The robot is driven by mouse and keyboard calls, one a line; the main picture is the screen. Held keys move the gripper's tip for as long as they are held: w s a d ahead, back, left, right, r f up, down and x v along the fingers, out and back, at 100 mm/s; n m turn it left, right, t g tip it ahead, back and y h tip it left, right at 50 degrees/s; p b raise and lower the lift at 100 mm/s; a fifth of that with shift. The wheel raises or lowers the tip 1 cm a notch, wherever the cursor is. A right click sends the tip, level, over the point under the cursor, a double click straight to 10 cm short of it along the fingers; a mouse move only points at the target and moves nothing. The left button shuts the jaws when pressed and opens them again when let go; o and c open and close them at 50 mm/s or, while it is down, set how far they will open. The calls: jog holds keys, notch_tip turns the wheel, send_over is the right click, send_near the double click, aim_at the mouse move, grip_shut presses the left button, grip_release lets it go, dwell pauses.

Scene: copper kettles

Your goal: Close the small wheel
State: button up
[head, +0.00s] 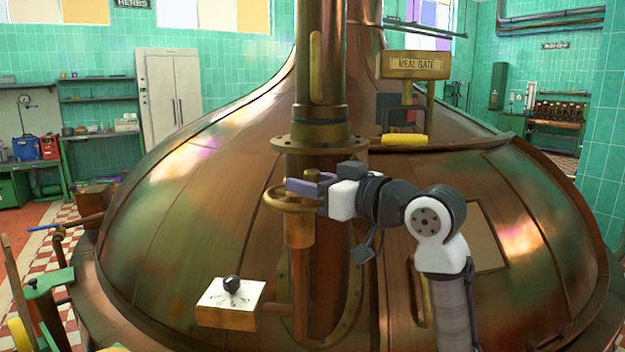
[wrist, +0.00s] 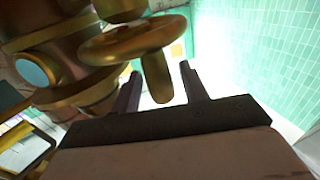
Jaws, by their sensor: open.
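The small wheel (head: 272,200) is a brass handwheel on a vertical brass fitting at the front of the copper kettle's pipe. In the wrist view the wheel (wrist: 120,42) fills the upper middle, with a rounded brass peg (wrist: 156,78) extending from it between my fingers. My gripper (head: 298,184) is at the wheel's upper side, its purple fingers coming from the right. In the wrist view my gripper (wrist: 160,72) has its fingers apart, one on each side of the peg. I cannot tell whether either finger touches it.
The large copper kettle (head: 220,215) fills the middle, with a thick vertical pipe (head: 320,80) behind the wheel. A box with a black knob (head: 231,303) sits below left. A "MEAL GATE" sign (head: 415,65) and a yellow handle (head: 405,140) are up right.

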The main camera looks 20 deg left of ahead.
jog(key=shift+c, duration=0.3)
grip_shut()
